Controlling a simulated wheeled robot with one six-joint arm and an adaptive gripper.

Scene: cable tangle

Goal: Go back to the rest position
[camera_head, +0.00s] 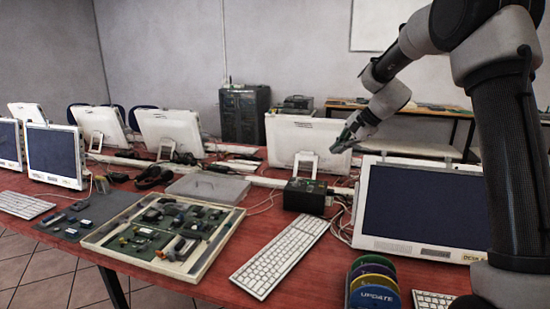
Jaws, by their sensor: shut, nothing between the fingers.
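My gripper (347,137) hangs in the air at the end of my arm, in front of the back of a white monitor (292,133) near the middle of the table. It points down and to the left. Its fingers look shut, with nothing held. It is above and to the right of a small black box (305,195) on the table and appears clear of everything. My arm comes in from the upper right.
The red table (205,287) holds a white keyboard (279,255), a framed parts tray (112,257), a dark-screened monitor (422,208) at right and a stack of coloured discs (374,284). Cables (343,217) lie loose by the black box. More monitors stand at left.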

